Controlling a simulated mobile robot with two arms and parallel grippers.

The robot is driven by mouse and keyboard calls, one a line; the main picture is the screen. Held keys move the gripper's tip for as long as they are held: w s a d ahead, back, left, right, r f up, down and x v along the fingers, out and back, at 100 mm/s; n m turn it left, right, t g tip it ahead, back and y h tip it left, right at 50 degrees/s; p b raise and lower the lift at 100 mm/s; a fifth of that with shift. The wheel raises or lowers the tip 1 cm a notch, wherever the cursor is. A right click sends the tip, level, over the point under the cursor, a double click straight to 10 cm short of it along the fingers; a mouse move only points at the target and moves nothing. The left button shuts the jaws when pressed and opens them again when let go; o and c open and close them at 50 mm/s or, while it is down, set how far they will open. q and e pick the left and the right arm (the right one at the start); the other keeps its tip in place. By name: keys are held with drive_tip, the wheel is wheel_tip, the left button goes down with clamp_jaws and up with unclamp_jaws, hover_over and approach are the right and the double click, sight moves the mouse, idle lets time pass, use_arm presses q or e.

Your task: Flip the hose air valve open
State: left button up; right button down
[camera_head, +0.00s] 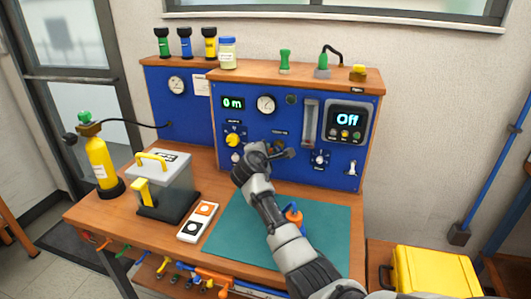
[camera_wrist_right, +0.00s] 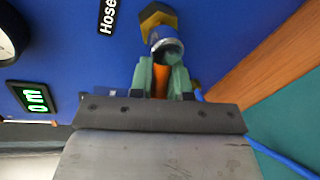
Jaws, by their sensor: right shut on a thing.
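The hose air valve is on the blue panel, beside a label that partly reads "Hose". In the right wrist view its brass fitting (camera_wrist_right: 155,18) and metal collar (camera_wrist_right: 165,42) show just beyond my fingertips. My right gripper (camera_wrist_right: 162,80) has green fingertips shut on the orange valve handle (camera_wrist_right: 160,83). Most of the handle is hidden between the fingers. In the head view my right gripper (camera_head: 285,153) lies against the lower middle of the panel, its fingers pointing right, and hides the valve. My left gripper is not in view.
The blue panel (camera_head: 355,165) carries a "0 m" display (camera_head: 233,103), a yellow knob (camera_head: 233,140) and a display reading "Off" (camera_head: 347,119). An orange and blue part (camera_head: 293,214) lies on the green mat (camera_head: 325,235). A yellow cylinder (camera_head: 102,163) stands at the left.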

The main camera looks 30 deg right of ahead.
drive_tip(key=shift+a+r+m+t+y, duration=0.15)
drive_tip(key=shift+r+m+t, duration=0.15)
drive_tip(key=shift+m, duration=0.5)
drive_tip(key=shift+d+r+m+t+y, duration=0.1)
drive_tip(key=shift+r+m+t+y, duration=0.15)
drive_tip(key=shift+m, duration=0.55)
drive_tip(key=shift+w, duration=0.1)
drive_tip(key=c, duration=1.1)
unclamp_jaws()
drive_tip(key=shift+r, duration=0.1)
drive_tip(key=shift+a, duration=0.1)
drive_tip(key=v, duration=1)
drive_tip(key=shift+s+a, duration=0.3)
